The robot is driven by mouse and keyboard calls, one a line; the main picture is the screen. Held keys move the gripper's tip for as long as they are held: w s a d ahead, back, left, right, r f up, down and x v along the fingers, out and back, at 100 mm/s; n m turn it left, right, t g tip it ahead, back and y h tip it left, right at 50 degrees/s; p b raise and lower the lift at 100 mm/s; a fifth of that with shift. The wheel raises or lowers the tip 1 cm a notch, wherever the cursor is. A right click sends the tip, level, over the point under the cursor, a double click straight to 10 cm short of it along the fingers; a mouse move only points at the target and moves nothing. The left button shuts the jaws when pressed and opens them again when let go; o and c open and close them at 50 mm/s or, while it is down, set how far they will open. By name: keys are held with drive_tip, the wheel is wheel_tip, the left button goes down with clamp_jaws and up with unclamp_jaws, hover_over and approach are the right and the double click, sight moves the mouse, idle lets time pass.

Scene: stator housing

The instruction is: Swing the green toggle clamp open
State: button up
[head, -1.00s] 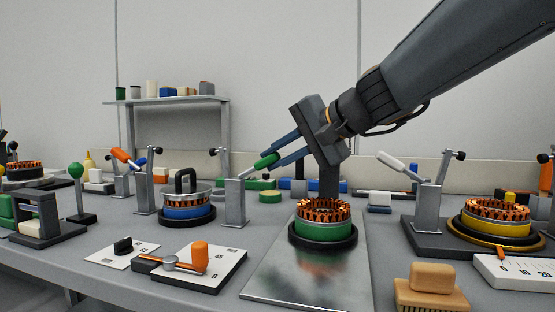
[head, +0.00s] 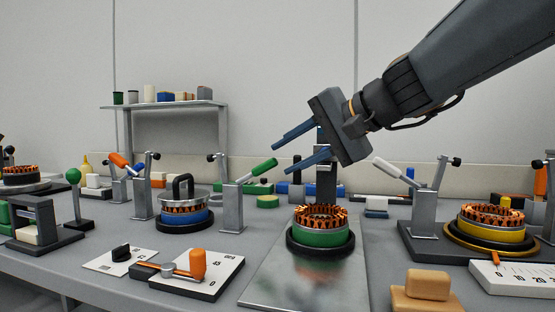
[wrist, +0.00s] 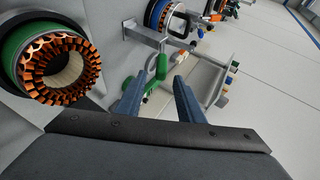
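The green toggle clamp has a grey post (head: 232,207), a green handle (head: 264,168) slanting up to the right, and a dark-tipped arm (head: 212,158) raised on the left, clear of the green stator housing (head: 320,236). My gripper (head: 281,158) is open and empty, its two blue fingers apart just above and right of the handle end. In the wrist view the handle (wrist: 162,66) lies just beyond the fingertips, between their lines, not gripped. The green housing (wrist: 18,47) with copper windings shows at upper left there.
A blue stator with a black handle (head: 184,213) stands left of the post. A yellow stator (head: 490,229) with a white-handled clamp (head: 390,168) stands right. An orange-knobbed dial plate (head: 213,281) and tan blocks (head: 427,285) lie in front.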

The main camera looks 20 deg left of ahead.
drive_tip(key=v, duration=0.2)
drive_tip(key=shift+s+d+r, duration=0.1)
drive_tip(key=shift+s+d, duration=0.05)
drive_tip(key=shift+d, duration=0.1)
idle(0.4)
